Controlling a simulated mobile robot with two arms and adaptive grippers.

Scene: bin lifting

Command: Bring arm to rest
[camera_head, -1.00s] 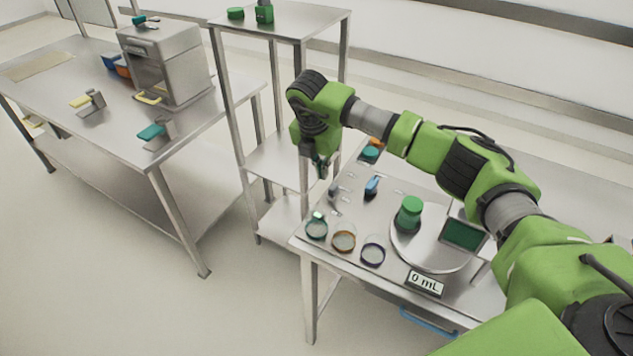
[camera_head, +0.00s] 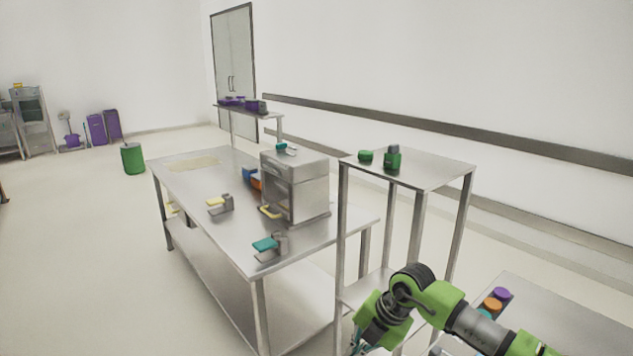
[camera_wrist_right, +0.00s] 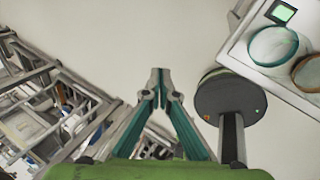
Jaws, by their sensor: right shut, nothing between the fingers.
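My right arm, green and grey, reaches in from the lower right of the head view. Its gripper (camera_head: 366,346) is at the bottom edge, partly cut off, in front of the tall steel stand. In the right wrist view my right gripper (camera_wrist_right: 160,78) has its fingertips together, with nothing between them. It hangs over bare floor, apart from the steel table (camera_wrist_right: 238,55) with round dishes at the upper right. My left gripper is in neither view.
The tall steel stand (camera_head: 432,172) holds a green bottle (camera_head: 392,160) and a green lid (camera_head: 365,156). A long table (camera_head: 205,250) with a grey box machine (camera_head: 295,187) stands left of it. A green bin (camera_head: 132,158) stands far left.

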